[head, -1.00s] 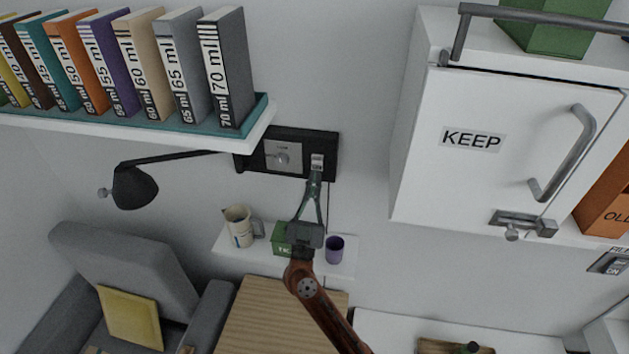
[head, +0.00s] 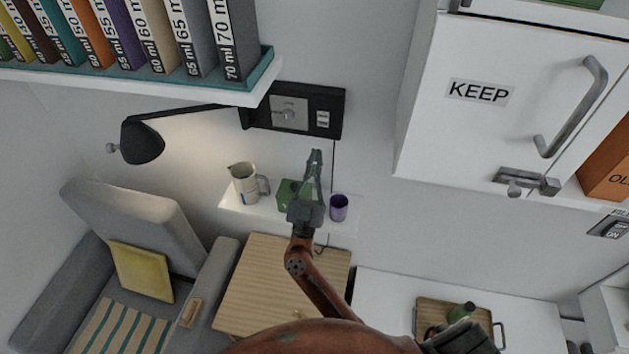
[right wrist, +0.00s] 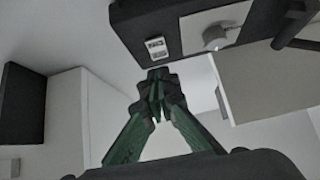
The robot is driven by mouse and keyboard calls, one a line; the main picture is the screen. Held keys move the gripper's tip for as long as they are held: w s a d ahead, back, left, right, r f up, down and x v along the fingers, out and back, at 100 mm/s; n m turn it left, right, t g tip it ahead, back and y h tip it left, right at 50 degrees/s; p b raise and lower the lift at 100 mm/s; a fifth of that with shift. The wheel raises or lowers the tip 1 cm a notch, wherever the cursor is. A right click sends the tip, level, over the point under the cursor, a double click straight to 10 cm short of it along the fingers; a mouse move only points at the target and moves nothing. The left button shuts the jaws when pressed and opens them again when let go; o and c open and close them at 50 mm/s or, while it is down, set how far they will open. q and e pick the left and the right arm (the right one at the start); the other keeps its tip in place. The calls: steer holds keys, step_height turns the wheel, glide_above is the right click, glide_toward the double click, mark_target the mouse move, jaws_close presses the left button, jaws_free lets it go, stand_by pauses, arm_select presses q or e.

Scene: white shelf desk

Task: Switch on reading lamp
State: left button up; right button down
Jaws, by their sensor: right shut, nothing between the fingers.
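The reading lamp (head: 143,141) has a black shade on a black arm that reaches left from a black wall panel (head: 335,98). A patch of light shows on the wall beside the shade. The panel carries a grey plate with a round knob (head: 290,114) and a small white switch (head: 323,119); the switch also shows in the right wrist view (right wrist: 156,46). My right gripper (head: 316,156) is shut and empty, below the panel and apart from it in the head view. It also shows in the right wrist view (right wrist: 157,88). My left gripper is not in view.
A small shelf (head: 232,210) holds a striped jug (head: 243,185), a green box (head: 286,193) and a purple cup (head: 338,208). A bookshelf (head: 225,97) overhangs at upper left. A white cabinet labelled KEEP (head: 450,130) hangs at right. An armchair (head: 130,215) stands at lower left.

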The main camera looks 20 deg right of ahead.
step_height(320, 180, down, 6)
steer(key=s+a+b, duration=0.1)
steer(key=s+a, duration=0.1)
steer(key=s, duration=0.1)
steer(key=shift+a+b, duration=0.15)
steer(key=shift+b, duration=0.15)
